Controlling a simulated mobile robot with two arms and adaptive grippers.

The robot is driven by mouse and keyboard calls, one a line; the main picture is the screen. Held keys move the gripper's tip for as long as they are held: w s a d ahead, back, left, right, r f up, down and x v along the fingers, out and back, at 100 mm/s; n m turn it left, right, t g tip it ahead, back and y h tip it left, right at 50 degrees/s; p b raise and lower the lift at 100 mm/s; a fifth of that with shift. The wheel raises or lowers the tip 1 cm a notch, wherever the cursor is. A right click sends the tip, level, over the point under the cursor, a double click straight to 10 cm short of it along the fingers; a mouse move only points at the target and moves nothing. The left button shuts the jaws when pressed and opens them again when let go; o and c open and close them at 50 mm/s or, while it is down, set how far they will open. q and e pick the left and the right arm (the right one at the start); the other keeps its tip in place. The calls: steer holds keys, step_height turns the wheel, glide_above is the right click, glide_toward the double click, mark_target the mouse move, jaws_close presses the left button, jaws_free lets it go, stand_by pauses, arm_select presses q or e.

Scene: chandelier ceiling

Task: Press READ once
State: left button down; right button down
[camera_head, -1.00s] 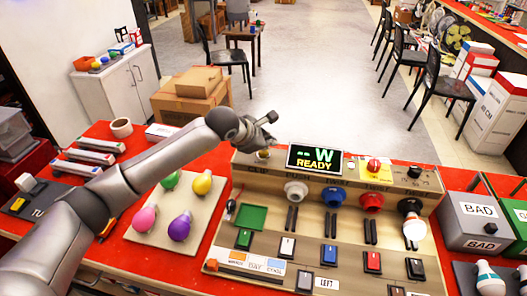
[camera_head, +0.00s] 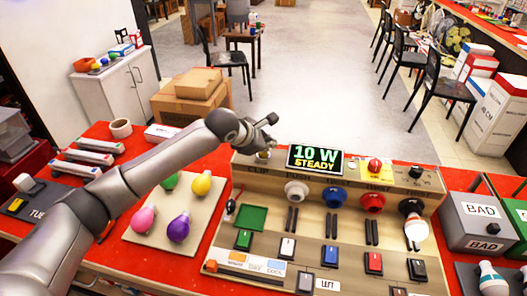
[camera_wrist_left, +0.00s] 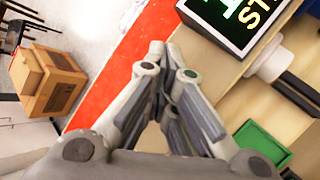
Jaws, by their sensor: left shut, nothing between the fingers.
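The test panel (camera_head: 330,228) is a beige board with a display (camera_head: 315,158) along its back edge, which reads "10 W STEADY". A red button (camera_head: 375,165) stands on a yellow patch right of the display, and a black knob (camera_head: 415,172) is farther right. I cannot make out a READ label on any of them. My left gripper (camera_head: 271,130) is shut and empty, above the panel's back left corner, left of the display. In the left wrist view its fingertips (camera_wrist_left: 164,50) are together beside the display (camera_wrist_left: 238,18). They partly hide what lies beneath. My right gripper is not in view.
The panel carries coloured sockets and rocker switches; a white bulb (camera_head: 416,230) sits at the black socket. A board with several coloured bulbs (camera_head: 140,240) lies left, under my arm. A grey BAD bin (camera_head: 475,240) stands right. Red table (camera_head: 95,255) shows between them.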

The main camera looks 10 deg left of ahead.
mark_target(266, 154)
arm_select(q)
steer(key=shift+r, duration=0.8)
step_height(266, 154, up, 5)
steer(key=shift+p, duration=1.1)
